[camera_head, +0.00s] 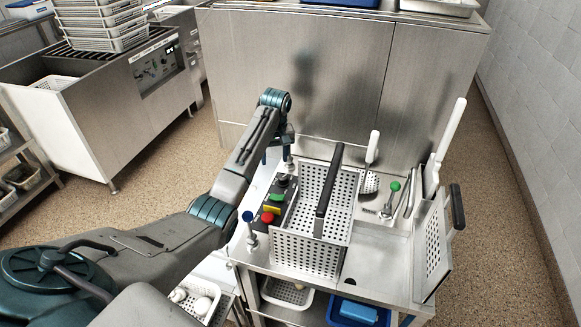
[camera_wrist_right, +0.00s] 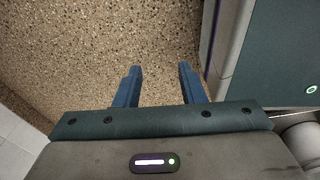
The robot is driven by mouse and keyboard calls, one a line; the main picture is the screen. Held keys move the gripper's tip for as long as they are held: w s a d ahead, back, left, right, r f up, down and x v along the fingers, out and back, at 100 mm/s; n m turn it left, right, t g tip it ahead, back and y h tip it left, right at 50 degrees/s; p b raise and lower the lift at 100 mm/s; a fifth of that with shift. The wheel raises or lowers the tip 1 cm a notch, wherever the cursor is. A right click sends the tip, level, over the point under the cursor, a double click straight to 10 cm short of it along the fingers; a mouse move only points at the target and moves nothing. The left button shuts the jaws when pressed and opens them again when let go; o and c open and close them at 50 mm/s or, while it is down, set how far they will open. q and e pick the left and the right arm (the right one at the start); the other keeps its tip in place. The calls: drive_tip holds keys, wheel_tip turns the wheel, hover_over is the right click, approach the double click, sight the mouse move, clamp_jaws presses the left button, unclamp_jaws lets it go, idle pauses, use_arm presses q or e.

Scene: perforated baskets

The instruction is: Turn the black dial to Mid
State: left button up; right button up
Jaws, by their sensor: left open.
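The black dial (camera_head: 282,181) sits at the far end of a dark control panel on the counter, left of the perforated basket. Its pointer and labels are too small to read. My right gripper (camera_wrist_right: 159,68) shows in the right wrist view, open and empty above the speckled floor.
The perforated basket (camera_head: 318,250) with its black handle (camera_head: 329,180) stands right beside the panel. A blue-knobbed lever (camera_head: 249,217) rises at the panel's near end. A green-knobbed lever (camera_head: 394,187) and utensils stand farther right. A steel cabinet wall (camera_head: 300,80) closes off the back.

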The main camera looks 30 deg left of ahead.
sight(283, 177)
use_arm(q)
drive_tip(key=d, duration=0.1)
drive_tip(key=d+p, duration=0.1)
drive_tip(key=shift+w+d+f+h, duration=0.2)
drive_tip(key=shift+w+d+h, duration=0.1)
drive_tip(key=shift+w, duration=0.1)
wheel_tip(283, 177, down, 6)
drive_tip(key=shift+r+p, duration=0.1)
drive_tip(key=shift+p, duration=0.4)
drive_tip(key=shift+a+f, duration=0.1)
drive_tip(key=shift+f, duration=0.5)
use_arm(e)
drive_tip(key=shift+s+a+r, duration=0.15)
drive_tip(key=shift+s+r, duration=0.05)
drive_tip(key=shift+r, duration=0.35)
drive_tip(key=shift+s+a+r, duration=0.1)
drive_tip(key=shift+s+r, duration=0.05)
drive_tip(key=shift+r, duration=0.4)
drive_tip(key=shift+d, duration=0.1)
use_arm(q)
drive_tip(key=c, duration=1)
use_arm(e)
drive_tip(key=shift+s, duration=0.15)
